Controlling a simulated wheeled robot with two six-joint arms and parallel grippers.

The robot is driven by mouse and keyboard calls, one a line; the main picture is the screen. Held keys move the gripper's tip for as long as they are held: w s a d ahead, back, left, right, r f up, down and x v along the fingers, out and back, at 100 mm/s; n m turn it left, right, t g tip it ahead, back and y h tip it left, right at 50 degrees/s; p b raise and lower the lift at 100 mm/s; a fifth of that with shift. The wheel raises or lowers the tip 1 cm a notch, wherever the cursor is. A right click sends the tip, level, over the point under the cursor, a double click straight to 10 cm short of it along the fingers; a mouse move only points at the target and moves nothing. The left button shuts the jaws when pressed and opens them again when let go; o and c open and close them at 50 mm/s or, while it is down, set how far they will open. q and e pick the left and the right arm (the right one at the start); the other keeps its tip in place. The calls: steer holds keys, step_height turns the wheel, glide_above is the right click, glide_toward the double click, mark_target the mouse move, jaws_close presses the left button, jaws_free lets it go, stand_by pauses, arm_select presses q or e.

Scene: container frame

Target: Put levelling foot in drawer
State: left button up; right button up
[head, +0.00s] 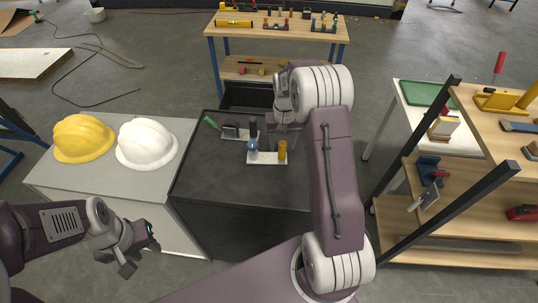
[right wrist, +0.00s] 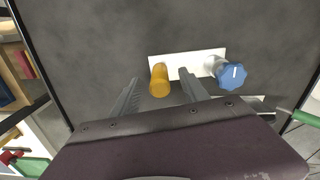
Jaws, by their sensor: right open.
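On the dark cabinet top (head: 200,190) in the head view, a white plate (head: 268,160) bears a blue-topped knob piece (head: 252,150) and an upright orange cylinder (head: 282,150). I cannot tell for sure which piece is the levelling foot. My right gripper (right wrist: 159,78) is open, its fingers on either side of the orange cylinder (right wrist: 159,82) in the right wrist view; contact is unclear. The blue knob (right wrist: 231,75) is beside the right finger. A dark open box, apparently the drawer (head: 245,97), shows behind the cabinet. My left gripper (head: 138,246) hangs at lower left; its opening is unclear.
A second plate with dark pieces (head: 230,132) and a green-handled tool (head: 211,122) lies behind the first. A yellow helmet (head: 83,138) and a white helmet (head: 147,143) sit on the grey cabinet at left. Shelving (head: 450,200) stands at right, a wooden workbench (head: 285,29) behind.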

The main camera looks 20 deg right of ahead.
mark_target(282, 160)
steer(key=f, duration=0.1)
steer(key=s+f+p, duration=0.1)
steer(key=f, duration=0.1)
steer(key=shift+a+f, duration=0.15)
steer(key=shift+f, duration=0.4)
steer(key=shift+w, duration=0.2)
steer(key=c, duration=0.6)
steer(key=shift+s, duration=0.1)
jaws_close()
steer(key=shift+r, duration=0.1)
